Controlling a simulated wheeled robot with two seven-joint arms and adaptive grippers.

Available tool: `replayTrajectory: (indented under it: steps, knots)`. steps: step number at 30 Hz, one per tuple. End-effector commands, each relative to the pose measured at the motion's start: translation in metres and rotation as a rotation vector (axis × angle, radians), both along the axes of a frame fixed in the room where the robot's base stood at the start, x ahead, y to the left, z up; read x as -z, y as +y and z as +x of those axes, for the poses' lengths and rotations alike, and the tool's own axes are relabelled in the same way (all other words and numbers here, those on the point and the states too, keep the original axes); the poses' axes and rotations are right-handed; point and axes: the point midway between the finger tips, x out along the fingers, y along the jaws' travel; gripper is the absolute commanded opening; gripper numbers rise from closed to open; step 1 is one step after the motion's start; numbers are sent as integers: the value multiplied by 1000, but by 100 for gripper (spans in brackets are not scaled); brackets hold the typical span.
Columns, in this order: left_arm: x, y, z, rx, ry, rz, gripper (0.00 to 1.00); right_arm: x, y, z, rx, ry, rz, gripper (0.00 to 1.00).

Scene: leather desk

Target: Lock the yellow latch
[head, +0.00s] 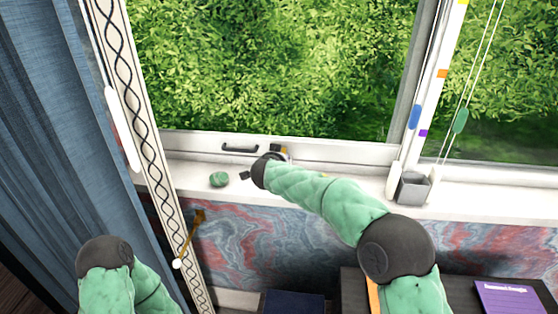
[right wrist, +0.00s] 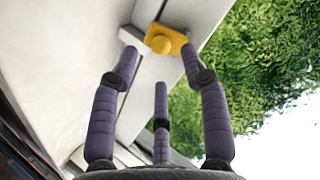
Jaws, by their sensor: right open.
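The yellow latch (right wrist: 166,37) sits on the white window frame, near the top of the right wrist view. In the head view only a small bit of yellow (head: 284,148) shows beside my right wrist. My right gripper (right wrist: 159,60) is open, with its dark purple padded fingers spread around the latch. The right fingertip is close beside the latch and the left one is near a white bar; whether they touch cannot be told. My left arm is at the lower left of the head view, with its gripper out of sight.
A dark handle (head: 240,149) is on the window frame to the left. A green stone-like object (head: 219,179) lies on the sill (head: 320,182). A grey cup (head: 413,187) stands to the right. A blue curtain (head: 50,130) hangs at the left. A dark desk with a purple book (head: 508,297) is below.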

Motion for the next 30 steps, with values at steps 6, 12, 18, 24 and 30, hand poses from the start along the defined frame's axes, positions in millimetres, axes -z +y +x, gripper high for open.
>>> replayTrajectory:
  steps: [6, 12, 18, 24, 30]
  knots:
    - [0, 0, 0, 0, 0, 0, 0, -17, 7, -32, -2, 0, 1, 46]
    - [0, 0, 0, 0, 0, 0, 0, -27, 11, -52, -3, 1, -1, 46]
    - [0, 0, 0, 0, 0, 0, 0, -30, 12, -59, -1, 2, 0, 46]
    - [0, 0, 0, 0, 0, 0, 0, -30, 12, -60, -1, 2, 0, 46]
    - [0, 0, 0, 0, 0, 0, 0, -12, 12, -61, -20, 43, -13, 46]
